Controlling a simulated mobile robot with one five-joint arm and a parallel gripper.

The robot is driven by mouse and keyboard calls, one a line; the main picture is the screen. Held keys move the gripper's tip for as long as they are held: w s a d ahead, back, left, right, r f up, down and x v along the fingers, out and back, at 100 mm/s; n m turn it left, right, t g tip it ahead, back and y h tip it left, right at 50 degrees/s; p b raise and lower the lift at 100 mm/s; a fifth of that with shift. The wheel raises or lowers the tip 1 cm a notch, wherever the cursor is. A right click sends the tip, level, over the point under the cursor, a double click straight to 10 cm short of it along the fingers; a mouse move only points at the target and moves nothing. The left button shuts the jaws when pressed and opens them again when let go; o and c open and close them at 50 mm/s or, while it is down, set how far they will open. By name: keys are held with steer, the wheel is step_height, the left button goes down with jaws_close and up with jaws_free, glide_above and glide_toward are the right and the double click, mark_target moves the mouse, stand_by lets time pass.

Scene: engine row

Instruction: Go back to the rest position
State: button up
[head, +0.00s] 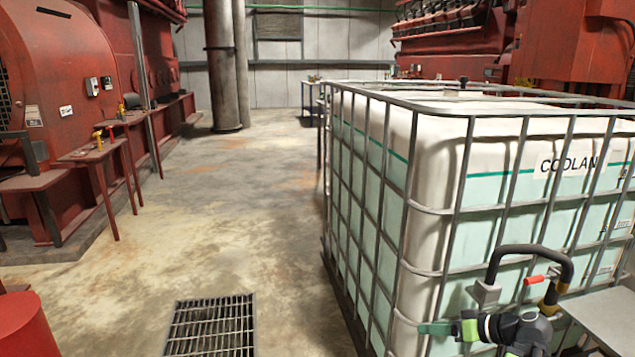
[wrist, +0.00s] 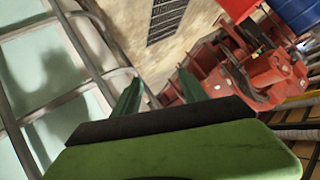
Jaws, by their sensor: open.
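My gripper (head: 435,328) is at the lower right of the head view, close in front of the caged coolant tank (head: 480,200). Its green fingers point left there. In the wrist view the two green fingers of my gripper (wrist: 160,92) stand apart with nothing between them, above the wide green and black gripper body. I cannot tell from the head view whether the fingers touch the cage bars.
A dark curved hose (head: 530,250) and a red lever (head: 534,280) are just above my gripper. A grey tabletop (head: 605,318) is at the right edge. A floor grate (head: 210,325) lies left of the tank. Red machinery (head: 60,70) lines the left; the aisle is clear.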

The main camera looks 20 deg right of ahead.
steer(key=w+a+f+g+h, duration=0.1)
steer(key=a+f+g+h, duration=0.2)
steer(key=a, duration=0.7)
steer(key=w+a+f+m+g+h, duration=0.15)
steer(key=a+f+g, duration=0.25)
steer(key=a, duration=0.7)
steer(key=w+a+f+g+h, duration=0.1)
steer(key=a+f+g+h, duration=0.25)
steer(key=a, duration=0.65)
step_height(320, 180, up, 35)
steer(key=y+p, duration=0.1)
steer(key=p, duration=3.5)
steer(key=shift+w+d+r+t+p, duration=0.15)
steer(key=shift+d+r+t+p, duration=0.05)
steer(key=shift+t+p, duration=0.15)
